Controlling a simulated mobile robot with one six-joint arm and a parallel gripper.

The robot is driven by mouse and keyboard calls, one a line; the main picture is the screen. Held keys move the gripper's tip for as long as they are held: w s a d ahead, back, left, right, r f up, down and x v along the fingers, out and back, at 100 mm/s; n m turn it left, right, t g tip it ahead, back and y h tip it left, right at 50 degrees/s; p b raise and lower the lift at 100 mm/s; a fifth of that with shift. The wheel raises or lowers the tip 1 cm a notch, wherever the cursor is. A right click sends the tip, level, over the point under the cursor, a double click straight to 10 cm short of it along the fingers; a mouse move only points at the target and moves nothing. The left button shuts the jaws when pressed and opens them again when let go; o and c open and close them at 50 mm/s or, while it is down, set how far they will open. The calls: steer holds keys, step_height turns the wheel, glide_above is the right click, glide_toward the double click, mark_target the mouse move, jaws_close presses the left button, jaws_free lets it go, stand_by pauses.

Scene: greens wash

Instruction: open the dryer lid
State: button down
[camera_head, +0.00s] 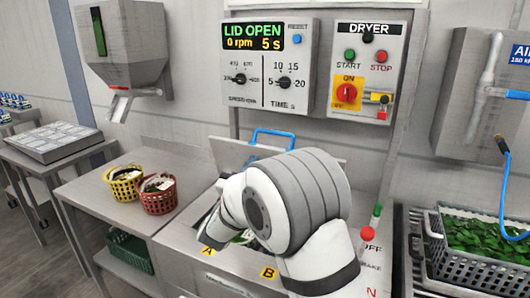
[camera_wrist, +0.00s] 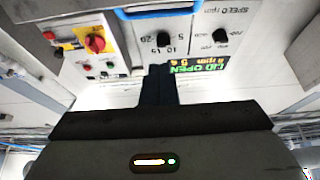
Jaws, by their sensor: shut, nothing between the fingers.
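The dryer lid (camera_head: 232,153) stands raised at the back of the dryer, behind my arm, with a blue bar handle (camera_head: 271,133) on its top edge. The control panel display (camera_head: 253,37) reads LID OPEN, 0 rpm and 5 s. My gripper (camera_wrist: 158,72) is shut and empty in the wrist view, which looks upside down at the panel. The blue handle crosses the top of that view (camera_wrist: 155,11), apart from the fingertips in the picture. In the head view my arm covers the gripper and much of the dryer opening.
Yellow (camera_head: 124,182) and red (camera_head: 158,194) baskets stand on the counter left of the dryer. Farther right a crate (camera_head: 436,243) holds leafy greens. The dryer button box (camera_head: 367,72) hangs on the wall.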

steer(key=w+f+p+x, duration=0.1)
steer(key=f+p+x, duration=0.1)
steer(key=x, duration=1)
steer(key=shift+w+d+f+p, duration=0.15)
steer(key=shift+w+d+p, duration=0.15)
steer(key=shift+d, duration=0.1)
